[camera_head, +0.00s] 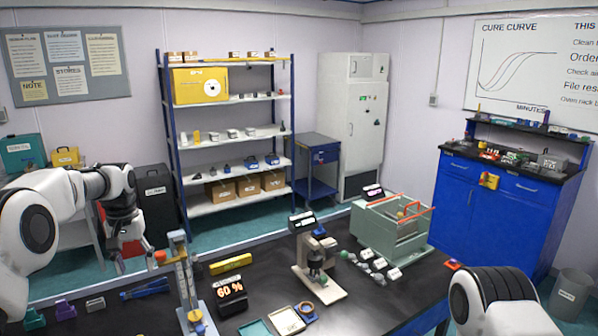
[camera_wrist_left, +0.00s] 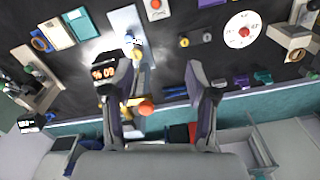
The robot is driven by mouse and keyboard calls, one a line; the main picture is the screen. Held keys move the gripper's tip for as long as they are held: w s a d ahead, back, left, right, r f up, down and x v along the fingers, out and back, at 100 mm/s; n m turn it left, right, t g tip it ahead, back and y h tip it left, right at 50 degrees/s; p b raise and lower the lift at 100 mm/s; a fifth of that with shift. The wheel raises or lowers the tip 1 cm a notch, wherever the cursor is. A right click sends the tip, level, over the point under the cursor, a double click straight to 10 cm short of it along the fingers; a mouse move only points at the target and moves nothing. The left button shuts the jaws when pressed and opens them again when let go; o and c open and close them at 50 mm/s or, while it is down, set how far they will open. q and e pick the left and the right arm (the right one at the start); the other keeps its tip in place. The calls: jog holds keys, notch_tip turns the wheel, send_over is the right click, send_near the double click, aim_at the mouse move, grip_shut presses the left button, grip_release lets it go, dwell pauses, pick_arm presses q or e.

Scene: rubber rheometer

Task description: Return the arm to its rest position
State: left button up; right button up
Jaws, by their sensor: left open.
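My left arm (camera_head: 60,195) comes in from the left in the head view, white with a dark wrist. My left gripper (camera_head: 133,258) hangs fingers down at the left, by the back edge of the black bench (camera_head: 385,305). In the left wrist view the two fingers of the left gripper (camera_wrist_left: 160,75) stand wide apart with nothing held between them. A white link of my right arm (camera_head: 495,298) shows at the lower right; its gripper is out of view.
A tall stand (camera_head: 185,280) with an orange knob (camera_wrist_left: 146,108) is close to the left gripper. The 60 % display (camera_head: 230,290), a yellow block (camera_head: 231,263), a press-like device (camera_head: 317,265) and a grey-green tank (camera_head: 385,235) stand farther right. Shelves (camera_head: 240,140) are behind.

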pick_arm(q)
jog(key=s+d+f+m, duration=0.1)
jog(key=s+d+f, duration=0.25)
jog(key=f, duration=0.55)
jog(key=s+d+f, duration=0.2)
jog(key=s+f, duration=0.3)
jog(key=f, duration=0.5)
jog(key=s+d+f+m, duration=0.1)
jog(key=s+d+f, duration=0.3)
jog(key=f, duration=0.5)
jog(key=s+d+f, duration=0.2)
jog(key=s+f, duration=0.5)
jog(key=s, duration=0.5)
jog(key=s+d+r, duration=0.1)
jog(key=s, duration=1.7)
notch_tip(320, 180, down, 14)
jog(key=b, duration=1.4)
jog(key=shift+s+m, duration=0.3)
pick_arm(e)
notch_tip(320, 180, down, 14)
jog(key=shift+f, duration=0.25)
pick_arm(q)
jog(key=shift+d+f, duration=0.1)
